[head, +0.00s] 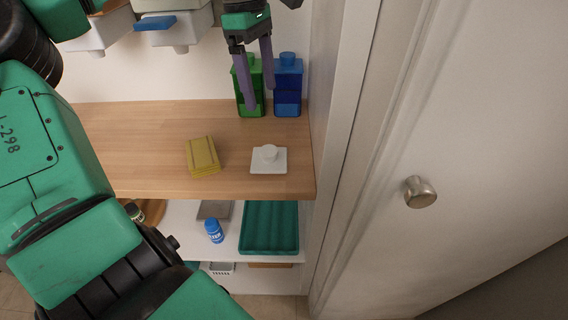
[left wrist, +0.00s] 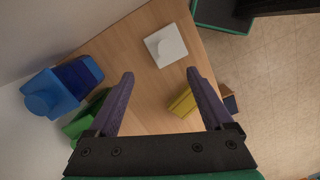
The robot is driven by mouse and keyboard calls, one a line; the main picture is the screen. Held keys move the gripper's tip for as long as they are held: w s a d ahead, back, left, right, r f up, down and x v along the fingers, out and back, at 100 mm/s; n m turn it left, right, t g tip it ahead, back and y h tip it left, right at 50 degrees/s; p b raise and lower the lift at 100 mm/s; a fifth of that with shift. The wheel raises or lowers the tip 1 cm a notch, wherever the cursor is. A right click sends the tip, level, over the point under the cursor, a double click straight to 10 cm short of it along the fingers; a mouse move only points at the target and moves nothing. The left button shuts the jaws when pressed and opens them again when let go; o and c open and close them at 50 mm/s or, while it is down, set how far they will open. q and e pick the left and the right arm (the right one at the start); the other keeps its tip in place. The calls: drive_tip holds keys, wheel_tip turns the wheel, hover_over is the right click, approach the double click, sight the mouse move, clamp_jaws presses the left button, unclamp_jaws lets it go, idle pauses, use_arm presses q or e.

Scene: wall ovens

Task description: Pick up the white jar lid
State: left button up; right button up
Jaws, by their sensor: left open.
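The white jar lid (head: 268,160) is a flat square with a round knob on top. It lies on the wooden shelf near its front right corner. It also shows in the left wrist view (left wrist: 166,46), beyond the fingertips. My left gripper (head: 258,92) is open and empty, raised above the back of the shelf in front of the jars. In the left wrist view its two purple fingers (left wrist: 160,78) are spread apart, with bare wood between them. My right gripper does not show.
A green jar (head: 242,72) and a blue jar (head: 288,88) stand at the back right of the shelf (head: 130,150). A yellow block (head: 203,156) lies left of the lid. A teal tray (head: 270,228) and blue can (head: 214,231) are below. A door jamb rises on the right.

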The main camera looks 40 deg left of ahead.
use_arm(q)
approach(268, 150)
drive_tip(key=shift+s+a+f, duration=0.1)
drive_tip(key=shift+s+f, duration=0.2)
drive_tip(key=shift+f, duration=0.25)
drive_tip(key=f, duration=0.5)
drive_tip(key=d+f, duration=0.1)
drive_tip(key=f, duration=0.1)
drive_tip(key=shift+w+f, duration=0.4)
clamp_jaws()
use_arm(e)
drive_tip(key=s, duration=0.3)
